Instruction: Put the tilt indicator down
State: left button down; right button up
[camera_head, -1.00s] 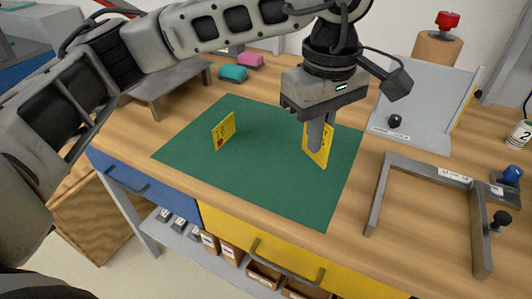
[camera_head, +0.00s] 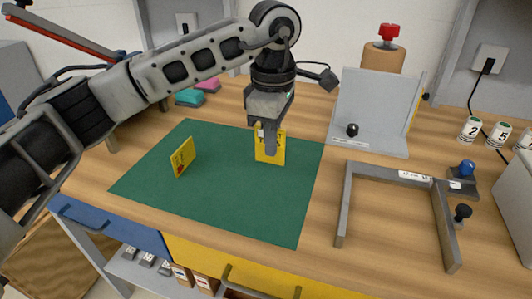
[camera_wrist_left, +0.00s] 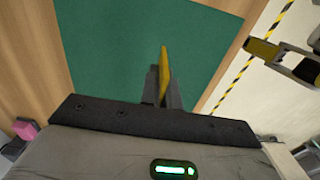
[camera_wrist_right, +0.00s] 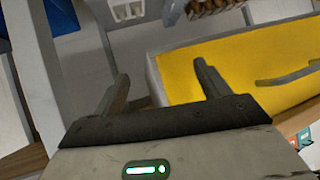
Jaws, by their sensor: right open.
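My left gripper (camera_head: 270,148) points down over the green mat (camera_head: 220,205). It is shut on a yellow tilt indicator card (camera_head: 277,147), held upright with its face toward the head camera. In the left wrist view the card (camera_wrist_left: 165,65) shows edge-on between the fingers. I cannot tell whether its lower edge touches the mat. A second yellow card (camera_head: 182,157), with a red mark, stands upright on the mat to the left. My right gripper (camera_wrist_right: 160,80) is open and empty in the right wrist view, by the yellow drawer (camera_wrist_right: 210,65); the head view does not show it.
A grey frame (camera_head: 345,205) lies right of the mat. A grey angled plate (camera_head: 375,105) with a black knob stands behind it. A red-topped button (camera_head: 388,32), numbered white pots (camera_head: 470,130) and a blue knob (camera_head: 466,168) are farther back or right. The mat's front is clear.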

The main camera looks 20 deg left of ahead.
pick_arm(q)
jog(key=f, duration=0.1)
jog(key=w+a+f, duration=0.1)
jog(key=shift+w+a+f, duration=0.15)
jog(key=shift+w+f, duration=0.1)
jog(key=shift+f, duration=0.05)
jog(key=shift+w+f+p, duration=0.1)
jog(key=shift+f+p, duration=0.35)
jog(key=shift+f, duration=1.15)
jog(key=shift+f, duration=0.2)
jog(key=c, duration=1.6)
grip_release()
notch_tip(320, 180, up, 12)
jog(key=shift+r+b, duration=0.25)
jog(key=shift+b, duration=0.2)
